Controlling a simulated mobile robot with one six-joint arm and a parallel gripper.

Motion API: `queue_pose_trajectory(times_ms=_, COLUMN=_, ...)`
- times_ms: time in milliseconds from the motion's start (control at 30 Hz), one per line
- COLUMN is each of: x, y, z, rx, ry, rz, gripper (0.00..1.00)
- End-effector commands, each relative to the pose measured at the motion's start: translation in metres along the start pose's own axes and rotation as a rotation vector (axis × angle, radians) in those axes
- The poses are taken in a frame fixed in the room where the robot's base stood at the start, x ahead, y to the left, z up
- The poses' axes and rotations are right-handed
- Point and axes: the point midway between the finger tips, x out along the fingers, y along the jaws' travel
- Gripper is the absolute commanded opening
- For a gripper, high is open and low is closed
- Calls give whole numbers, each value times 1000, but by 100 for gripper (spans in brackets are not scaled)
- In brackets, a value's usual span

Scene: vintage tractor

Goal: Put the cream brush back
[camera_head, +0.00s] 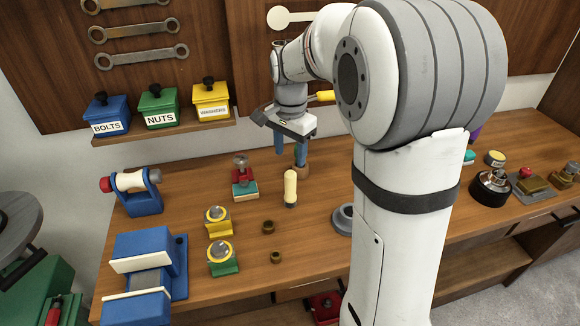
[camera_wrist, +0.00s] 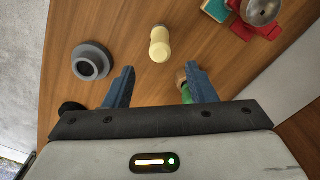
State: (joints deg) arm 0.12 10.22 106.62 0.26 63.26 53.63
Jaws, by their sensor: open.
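The cream brush (camera_head: 290,184) appears as a short cream cylinder standing upright on the wooden bench, with a darker foot. In the wrist view the cream brush (camera_wrist: 160,43) lies ahead of the fingertips, roughly centred between them and apart from both. My gripper (camera_head: 290,152) is open and empty, with its blue fingers pointing down behind the brush in the head view. It also shows in the wrist view (camera_wrist: 160,74). A round grey holder with a central hole (camera_wrist: 90,62) stands to the left of the brush; in the head view the holder (camera_head: 342,220) is partly hidden by my arm.
A small brown object (camera_head: 302,170) stands close under my right finger. A red and teal stand (camera_head: 244,184), yellow and green gauges (camera_head: 218,220), and two small brown rings (camera_head: 268,227) surround the brush. Labelled bins (camera_head: 160,110) sit on a shelf behind. Bench between them is clear.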

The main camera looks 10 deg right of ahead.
Motion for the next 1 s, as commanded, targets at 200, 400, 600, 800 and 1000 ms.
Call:
queue_pose_trajectory(times_ms=200, x=-19, y=5, z=3, rx=-19, ry=4, rz=-5, gripper=51)
queue_pose_trajectory(times_ms=400, x=-34, y=47, z=34, rx=-231, ry=50, rz=-52, gripper=51)
queue_pose_trajectory(times_ms=600, x=-32, y=113, z=80, rx=-570, ry=137, rz=-100, gripper=51)
queue_pose_trajectory(times_ms=800, x=-16, y=158, z=113, rx=-828, ry=215, rz=-118, gripper=51)
queue_pose_trajectory(times_ms=1000, x=-6, y=174, z=125, rx=-929, ry=248, rz=-119, gripper=51)
